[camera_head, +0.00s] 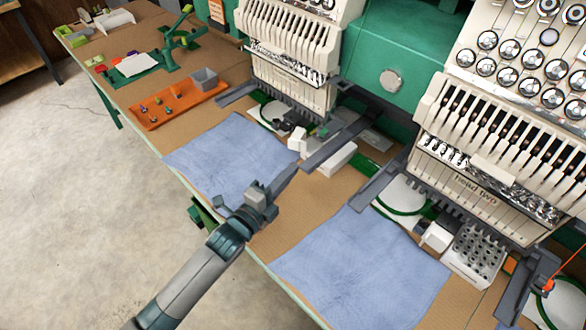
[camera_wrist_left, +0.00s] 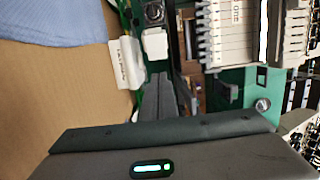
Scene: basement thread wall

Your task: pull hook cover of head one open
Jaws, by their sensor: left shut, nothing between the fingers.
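Head one (camera_head: 290,40) is the left sewing head; its label "one" shows in the wrist view (camera_wrist_left: 238,20). Low in front of it are a white block (camera_head: 299,141) and a longer white piece (camera_head: 340,160), partly behind a dark grey bar. In the wrist view there are a small white block (camera_wrist_left: 154,44) and a white piece with lettering (camera_wrist_left: 122,65). I cannot tell which is the hook cover. My left gripper (camera_head: 291,172) is shut and empty, just in front of these pieces; its fingers also show in the wrist view (camera_wrist_left: 160,82). Contact cannot be told.
Blue cloths lie left (camera_head: 225,155) and right (camera_head: 365,270) of my left arm on the brown table. Head two (camera_head: 500,160) stands on the right, with a perforated tray (camera_head: 475,255) below it. Dark grey bars jut out near both heads. An orange tray (camera_head: 178,104) lies farther left.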

